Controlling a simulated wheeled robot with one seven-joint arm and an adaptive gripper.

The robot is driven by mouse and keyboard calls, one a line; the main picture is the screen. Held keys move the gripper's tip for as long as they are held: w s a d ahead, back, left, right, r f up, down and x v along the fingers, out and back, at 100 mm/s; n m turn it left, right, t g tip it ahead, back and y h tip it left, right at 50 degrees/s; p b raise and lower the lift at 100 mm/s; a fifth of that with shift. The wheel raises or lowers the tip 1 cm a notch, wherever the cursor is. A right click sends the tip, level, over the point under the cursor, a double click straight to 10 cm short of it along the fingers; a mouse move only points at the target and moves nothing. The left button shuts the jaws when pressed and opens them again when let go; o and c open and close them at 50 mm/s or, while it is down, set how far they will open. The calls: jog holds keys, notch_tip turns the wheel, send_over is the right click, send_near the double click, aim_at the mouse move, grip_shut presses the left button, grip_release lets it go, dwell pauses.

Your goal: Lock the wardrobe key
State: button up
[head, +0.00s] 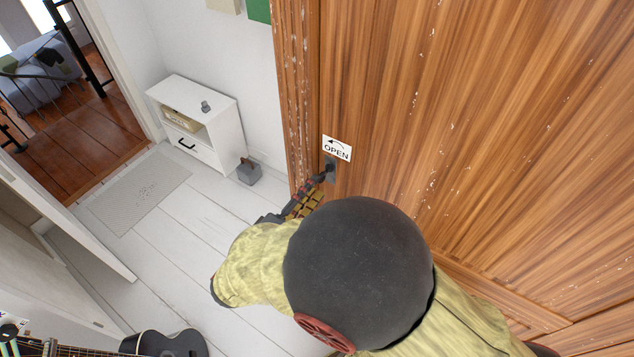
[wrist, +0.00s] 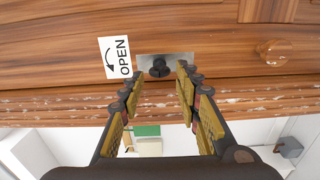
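The wooden wardrobe door (head: 480,110) fills the right of the head view. A dark key (wrist: 160,69) sits in a metal lock plate (wrist: 181,60) on it, beside a white "OPEN" label with a curved arrow (wrist: 116,58). In the head view the lock plate (head: 331,164) is just below the label (head: 337,149), and my arm and gripper partly hide the key. My gripper (wrist: 161,80) is open, with its fingertips at the door on either side of the key. Gaps show between the fingers and the key. The key's exact angle is hard to tell.
A round wooden knob (wrist: 272,51) is on the door, right of the lock in the wrist view. A mat (head: 140,197) and guitar (head: 170,343) lie on the otherwise clear floor.

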jog(key=v, duration=0.8)
jog(key=shift+s+a, duration=0.2)
jog(key=shift+s, duration=0.05)
